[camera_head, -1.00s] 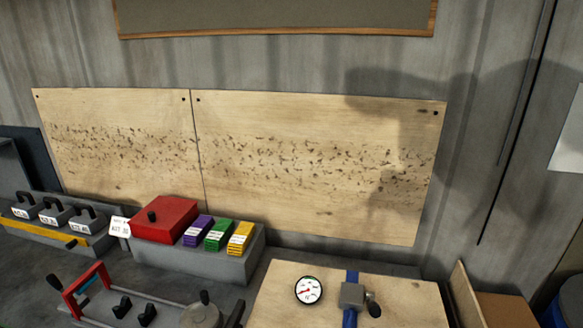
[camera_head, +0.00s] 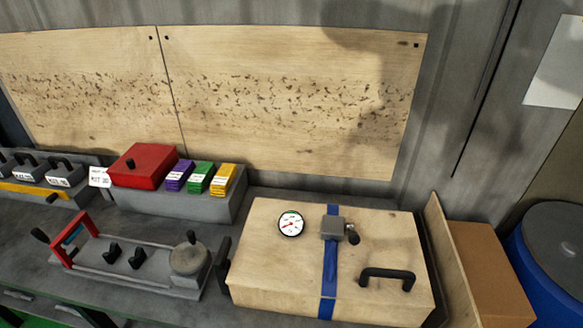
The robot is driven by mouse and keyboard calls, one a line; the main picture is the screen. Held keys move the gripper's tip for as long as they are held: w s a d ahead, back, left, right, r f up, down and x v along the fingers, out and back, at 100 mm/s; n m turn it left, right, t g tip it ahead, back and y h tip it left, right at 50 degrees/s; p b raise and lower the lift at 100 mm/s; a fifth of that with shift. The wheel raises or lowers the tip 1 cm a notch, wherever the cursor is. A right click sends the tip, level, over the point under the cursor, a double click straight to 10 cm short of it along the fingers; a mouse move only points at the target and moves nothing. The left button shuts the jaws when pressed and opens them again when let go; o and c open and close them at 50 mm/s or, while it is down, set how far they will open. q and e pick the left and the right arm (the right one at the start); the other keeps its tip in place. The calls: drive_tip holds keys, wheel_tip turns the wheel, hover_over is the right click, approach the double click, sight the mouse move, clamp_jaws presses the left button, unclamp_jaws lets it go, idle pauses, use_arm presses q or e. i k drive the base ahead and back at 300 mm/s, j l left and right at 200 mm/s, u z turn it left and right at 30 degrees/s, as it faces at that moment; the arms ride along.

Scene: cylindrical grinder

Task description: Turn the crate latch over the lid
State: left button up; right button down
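A wooden crate with a light plywood lid (camera_head: 270,270) stands at the lower right of the bench in the head view. A blue strap (camera_head: 329,270) runs across the lid from back to front. A grey latch block (camera_head: 333,229) sits on the strap near the back, with a dark-knobbed lever (camera_head: 352,236) pointing to the right. A round white dial gauge (camera_head: 291,224) with a red needle lies on the lid to the left of the latch. A black handle (camera_head: 388,278) is on the lid's right front part. Neither gripper shows.
Left of the crate is a grey fixture (camera_head: 130,268) with a red frame and black knobs. Behind it, a grey stand (camera_head: 200,207) bears a red box (camera_head: 143,166) and purple, green and yellow blocks. A cardboard box (camera_head: 488,275) and blue drum (camera_head: 550,260) stand at right.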

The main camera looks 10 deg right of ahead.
sight(219, 264)
drive_tip(key=i+j, duration=1.05)
drive_tip(key=i, duration=0.2)
